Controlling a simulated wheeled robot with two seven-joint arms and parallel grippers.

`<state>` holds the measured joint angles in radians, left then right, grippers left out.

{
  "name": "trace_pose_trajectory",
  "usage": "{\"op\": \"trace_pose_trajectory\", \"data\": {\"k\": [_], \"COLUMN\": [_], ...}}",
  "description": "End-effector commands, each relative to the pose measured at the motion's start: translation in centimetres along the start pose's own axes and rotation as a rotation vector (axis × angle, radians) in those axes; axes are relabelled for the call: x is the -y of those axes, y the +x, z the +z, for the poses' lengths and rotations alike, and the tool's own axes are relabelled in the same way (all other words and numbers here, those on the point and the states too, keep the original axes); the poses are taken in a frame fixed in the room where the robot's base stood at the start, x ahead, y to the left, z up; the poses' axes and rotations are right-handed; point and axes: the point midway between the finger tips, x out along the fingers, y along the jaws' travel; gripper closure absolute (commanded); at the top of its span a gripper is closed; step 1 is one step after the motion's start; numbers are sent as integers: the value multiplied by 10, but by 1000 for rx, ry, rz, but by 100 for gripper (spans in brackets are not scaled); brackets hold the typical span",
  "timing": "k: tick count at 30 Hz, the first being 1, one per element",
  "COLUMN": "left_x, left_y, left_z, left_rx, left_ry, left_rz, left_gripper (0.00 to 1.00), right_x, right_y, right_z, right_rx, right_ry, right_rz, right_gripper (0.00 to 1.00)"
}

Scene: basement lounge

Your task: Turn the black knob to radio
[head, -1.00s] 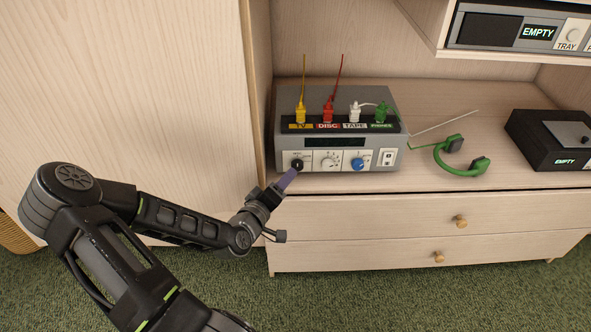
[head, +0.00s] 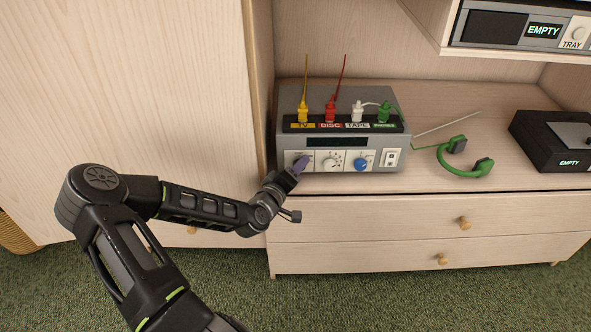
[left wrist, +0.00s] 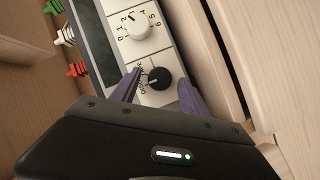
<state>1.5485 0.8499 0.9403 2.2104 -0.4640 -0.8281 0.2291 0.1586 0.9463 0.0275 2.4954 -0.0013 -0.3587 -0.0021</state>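The grey receiver box (head: 393,105) stands on the cabinet shelf, with three knobs along its front. The black knob (left wrist: 157,78) shows in the left wrist view, with a light pointer mark and partly covered printed labels around it. In the head view my gripper hides the black knob. My left gripper (head: 301,163) is at the left end of the panel. In the left wrist view the purple fingers of the left gripper (left wrist: 160,88) are spread, one on each side of the black knob, with small gaps visible. My right gripper is not in view.
A white knob (head: 331,159) and a blue knob (head: 361,165) sit right of the black one. Coloured plugs stand along the top. Green headphones (head: 466,172) and a black box (head: 550,140) lie to the right. Drawers (head: 410,210) are below the shelf.

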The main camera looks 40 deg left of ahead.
Motion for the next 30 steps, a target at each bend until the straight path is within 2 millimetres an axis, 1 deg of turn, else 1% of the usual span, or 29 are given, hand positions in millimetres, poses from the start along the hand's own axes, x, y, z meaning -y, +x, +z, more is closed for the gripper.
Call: {"op": "trace_pose_trajectory", "data": {"k": [1, 2, 18, 19, 30], "left_x": [0, 0, 0, 0, -2], "left_y": [0, 0, 0, 0, 0], "left_z": [0, 0, 0, 0, 0], "left_rx": [0, 0, 0, 0, 3], "left_ry": [0, 0, 1, 1, 24], "left_rz": [0, 0, 0, 0, -12], "left_gripper": [52, 55, 99, 100, 100], "right_x": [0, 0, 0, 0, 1], "right_y": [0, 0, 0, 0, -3], "right_z": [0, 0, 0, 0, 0], "right_rx": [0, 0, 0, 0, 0], "right_ry": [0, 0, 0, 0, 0], "right_rz": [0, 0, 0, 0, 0], "right_gripper": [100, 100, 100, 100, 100]}}
